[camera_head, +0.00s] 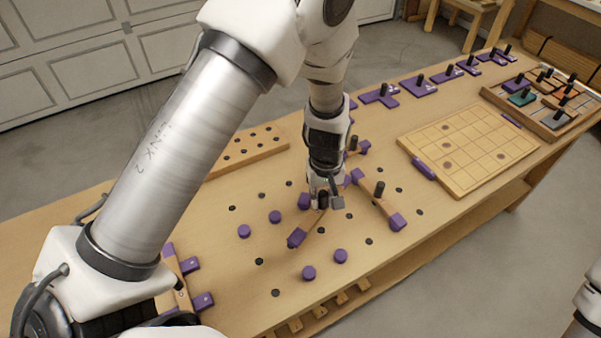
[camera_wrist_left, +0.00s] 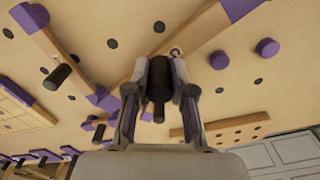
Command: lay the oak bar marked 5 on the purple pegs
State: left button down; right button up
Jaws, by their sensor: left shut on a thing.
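My left gripper (camera_head: 324,199) is shut on the black knob (camera_wrist_left: 158,82) of an oak bar with purple ends. The bar (camera_head: 312,220) slants across the middle of the bench, and one purple end (camera_head: 297,238) shows below the gripper. In the left wrist view the bar (camera_wrist_left: 192,37) runs to the upper right behind my fingers. Its number is not legible, and I cannot tell whether it touches the bench. Round purple pegs stand nearby: a pair (camera_head: 244,231) and (camera_head: 275,216) to the left, and a pair (camera_head: 309,272) and (camera_head: 340,256) in front. My right gripper is out of view.
Another knobbed oak bar (camera_head: 371,198) with purple ends lies just right of my gripper. A gridded board (camera_head: 465,150) and a tray of coloured pieces (camera_head: 497,98) are farther right. A holed oak block (camera_head: 245,150) lies behind. Purple-ended pieces (camera_head: 191,265) lie lower left.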

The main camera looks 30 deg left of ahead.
aim_at(312, 214)
pick_arm(q)
jog(key=s+r+n+p, duration=0.1)
jog(key=n, duration=0.3)
jog(key=s+r+n+p, duration=0.1)
jog(key=r+n+p, duration=0.1)
jog(key=n, duration=0.3)
jog(key=s+a+r+n+p, duration=0.1)
jog(key=n+p, duration=0.1)
jog(key=n, duration=0.2)
jog(key=shift+s+r+n, duration=0.1)
jog(key=shift+r+n, duration=0.3)
jog(key=n, duration=0.2)
jog(key=s+n, duration=0.1)
jog(key=shift+a+r+n+p, duration=0.3)
jog(key=shift+n+p, duration=0.1)
jog(key=shift+f+n, duration=0.1)
jog(key=shift+n, duration=0.3)
jog(key=shift+f+b, duration=0.3)
jog(key=shift+b, duration=0.1)
notch_tip(312, 214, down, 2)
jog(key=shift+b, duration=1.15)
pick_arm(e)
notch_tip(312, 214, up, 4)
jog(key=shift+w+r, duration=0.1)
pick_arm(q)
jog(key=shift+r, duration=0.1)
